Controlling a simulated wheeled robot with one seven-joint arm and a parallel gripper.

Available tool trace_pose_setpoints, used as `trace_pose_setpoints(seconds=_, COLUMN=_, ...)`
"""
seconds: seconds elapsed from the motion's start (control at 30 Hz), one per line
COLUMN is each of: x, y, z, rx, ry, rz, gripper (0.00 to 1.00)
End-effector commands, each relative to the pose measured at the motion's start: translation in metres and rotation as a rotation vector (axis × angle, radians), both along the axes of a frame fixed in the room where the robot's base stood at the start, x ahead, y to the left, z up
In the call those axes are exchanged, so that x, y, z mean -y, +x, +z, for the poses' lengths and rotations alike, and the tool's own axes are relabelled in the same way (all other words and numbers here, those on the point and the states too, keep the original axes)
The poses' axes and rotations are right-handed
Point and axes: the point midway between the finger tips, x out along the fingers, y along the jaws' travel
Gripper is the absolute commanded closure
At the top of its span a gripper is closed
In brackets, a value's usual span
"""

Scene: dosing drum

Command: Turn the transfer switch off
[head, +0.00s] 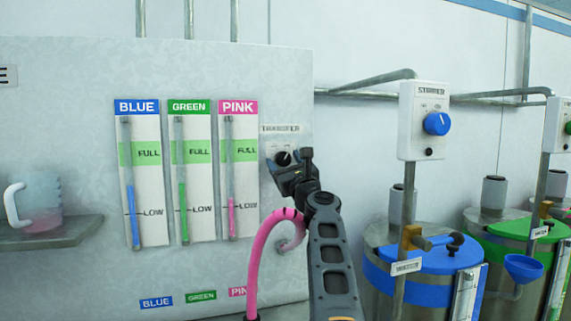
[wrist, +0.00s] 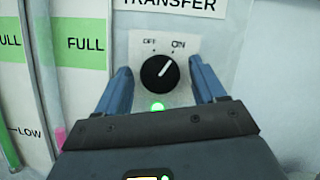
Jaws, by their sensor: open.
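The transfer switch is a black round knob (wrist: 160,73) on a light plate under the TRANSFER label. In the wrist view OFF is marked at its upper left and ON at its upper right. Its white pointer line leans up and right toward ON. A green light (wrist: 158,107) glows below the knob. My gripper (wrist: 162,80) is open, with one blue finger on each side of the knob; I cannot tell whether either touches it. In the head view the knob (head: 284,158) shows just above my gripper (head: 290,178), which hides the lower part of the plate.
Blue, green and pink level gauges (head: 188,175) are on the panel left of the switch. A shelf (head: 50,234) with a jug (head: 38,203) is at the left. A stirrer box (head: 422,120) and blue drum (head: 425,268) stand right.

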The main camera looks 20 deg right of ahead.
Motion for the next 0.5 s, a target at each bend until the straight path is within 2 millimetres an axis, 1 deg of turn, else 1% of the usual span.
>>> trace_pose_setpoints(seconds=0.07, x=0.0001, y=-0.0002, z=0.0002, rx=0.0, ry=0.0, rz=0.0, gripper=0.3)
trace_pose_setpoints(seconds=0.1, x=0.0001, y=-0.0002, z=0.0002, rx=0.0, ry=0.0, rz=0.0, gripper=0.32)
trace_pose_setpoints(seconds=0.5, x=0.0001, y=-0.0004, z=0.0001, rx=0.0, ry=0.0, rz=0.0, gripper=0.71)
